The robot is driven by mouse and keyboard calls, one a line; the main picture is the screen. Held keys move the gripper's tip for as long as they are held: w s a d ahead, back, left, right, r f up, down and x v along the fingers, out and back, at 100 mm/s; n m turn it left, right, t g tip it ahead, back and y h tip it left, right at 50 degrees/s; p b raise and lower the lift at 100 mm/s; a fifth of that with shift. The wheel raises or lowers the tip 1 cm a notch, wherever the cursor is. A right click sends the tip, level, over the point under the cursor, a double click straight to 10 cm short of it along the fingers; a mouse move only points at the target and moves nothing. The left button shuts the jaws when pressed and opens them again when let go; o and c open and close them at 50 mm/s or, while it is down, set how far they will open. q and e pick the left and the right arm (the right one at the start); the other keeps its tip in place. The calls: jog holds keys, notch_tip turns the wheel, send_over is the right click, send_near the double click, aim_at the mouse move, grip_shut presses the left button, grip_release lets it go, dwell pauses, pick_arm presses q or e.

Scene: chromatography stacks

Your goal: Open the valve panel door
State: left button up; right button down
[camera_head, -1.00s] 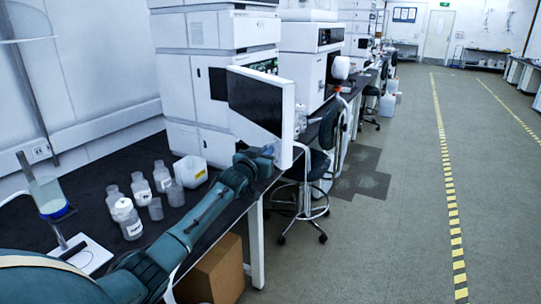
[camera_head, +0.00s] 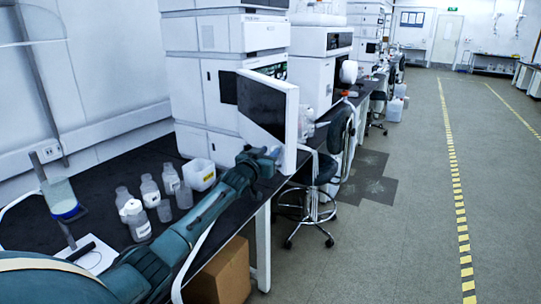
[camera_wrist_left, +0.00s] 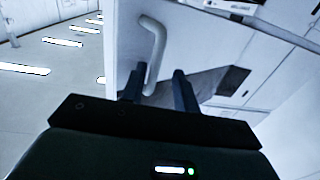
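The valve panel door (camera_head: 291,115) is white with a dark face and stands swung out from the instrument stack (camera_head: 212,100). Its pale bar handle (camera_wrist_left: 153,45) shows in the left wrist view. My left gripper (camera_head: 274,153) is at the door's lower part in the head view. In the left wrist view my left gripper (camera_wrist_left: 160,80) has its two dark fingers apart. The handle's lower end lies between them, nearer the left finger; I cannot tell whether they touch. My right gripper is out of view.
Several bottles and beakers (camera_head: 164,210) and a white box (camera_head: 199,174) stand on the dark bench (camera_head: 100,190) beside my left arm. A stool (camera_head: 318,200) and a cardboard box (camera_head: 222,274) are at the bench's front. The floor to the right is clear.

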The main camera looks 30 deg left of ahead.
pick_arm(q)
jog(key=shift+d+f, duration=0.1)
jog(key=shift+d, duration=0.15)
jog(key=s+d, duration=0.1)
jog(key=s, duration=1.2)
jog(key=shift+d+b, duration=0.25)
jog(key=shift+b, duration=0.15)
